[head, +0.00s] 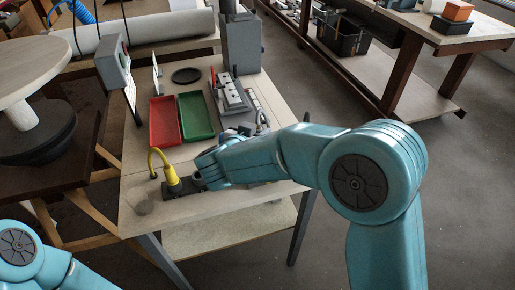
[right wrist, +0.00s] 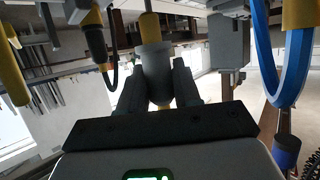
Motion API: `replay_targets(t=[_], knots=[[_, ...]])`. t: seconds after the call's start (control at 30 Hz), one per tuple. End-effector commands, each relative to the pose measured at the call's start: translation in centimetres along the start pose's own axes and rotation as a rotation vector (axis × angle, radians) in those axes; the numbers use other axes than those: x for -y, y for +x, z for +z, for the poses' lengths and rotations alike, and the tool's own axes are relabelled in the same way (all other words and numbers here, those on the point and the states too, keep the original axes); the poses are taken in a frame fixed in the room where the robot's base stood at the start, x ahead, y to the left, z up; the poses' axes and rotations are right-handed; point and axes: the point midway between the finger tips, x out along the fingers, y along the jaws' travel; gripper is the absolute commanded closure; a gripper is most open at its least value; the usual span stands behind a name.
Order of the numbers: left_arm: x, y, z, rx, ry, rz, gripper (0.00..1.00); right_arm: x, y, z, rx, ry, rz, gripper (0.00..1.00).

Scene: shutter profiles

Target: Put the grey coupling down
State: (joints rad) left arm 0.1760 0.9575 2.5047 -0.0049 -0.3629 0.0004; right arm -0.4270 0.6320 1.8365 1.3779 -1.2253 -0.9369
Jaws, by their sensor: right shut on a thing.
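My right gripper (head: 181,187) is low over the front part of the workbench, with its arm reaching in from the right. In the right wrist view its two grey fingers (right wrist: 157,92) are closed on the grey coupling (right wrist: 153,58). The coupling is a short grey cylinder with a yellow part showing above and below it. In the head view the coupling cannot be made out clearly at the gripper. A yellow plug-like part (head: 173,178) with a curved yellow cable shows at the gripper there. My left gripper is out of view; only part of its arm shows lower left.
Behind are a red tray (head: 164,121), a green tray (head: 195,117), a dark disc (head: 186,75) and a metal fixture (head: 232,95). The bench's front edge is close.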

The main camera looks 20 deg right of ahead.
Motion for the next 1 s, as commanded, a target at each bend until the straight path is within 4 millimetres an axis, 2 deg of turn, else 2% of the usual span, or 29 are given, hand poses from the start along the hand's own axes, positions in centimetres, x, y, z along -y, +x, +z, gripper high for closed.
replay_targets(t=[0.13, 0.33, 0.73, 0.77, 0.8, 0.83, 1.0], knots=[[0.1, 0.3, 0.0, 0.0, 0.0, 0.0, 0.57, 0.0, 0.5, 1.2, 0.001, -0.002, 0.001, 1.0], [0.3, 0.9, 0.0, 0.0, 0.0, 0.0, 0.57, 0.0, 1.7, 4.1, 0.001, -0.002, 0.001, 1.0], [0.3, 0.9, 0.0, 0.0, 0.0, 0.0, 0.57, 0.0, 1.9, 4.5, 0.0, 0.0, 0.0, 1.0], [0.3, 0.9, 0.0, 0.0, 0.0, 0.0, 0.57, 0.0, 1.9, 4.5, 0.0, 0.0, 0.0, 0.58], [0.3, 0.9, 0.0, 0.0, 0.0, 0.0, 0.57, 0.0, 1.9, 4.5, 0.0, 0.0, 0.0, 0.45], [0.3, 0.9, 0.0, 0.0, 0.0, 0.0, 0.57, 0.0, 1.9, 4.5, 0.0, 0.0, 0.0, 0.42], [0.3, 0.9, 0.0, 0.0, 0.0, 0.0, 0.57, 0.0, 1.8, 4.5, 0.0, 0.0, 0.0, 0.42]])
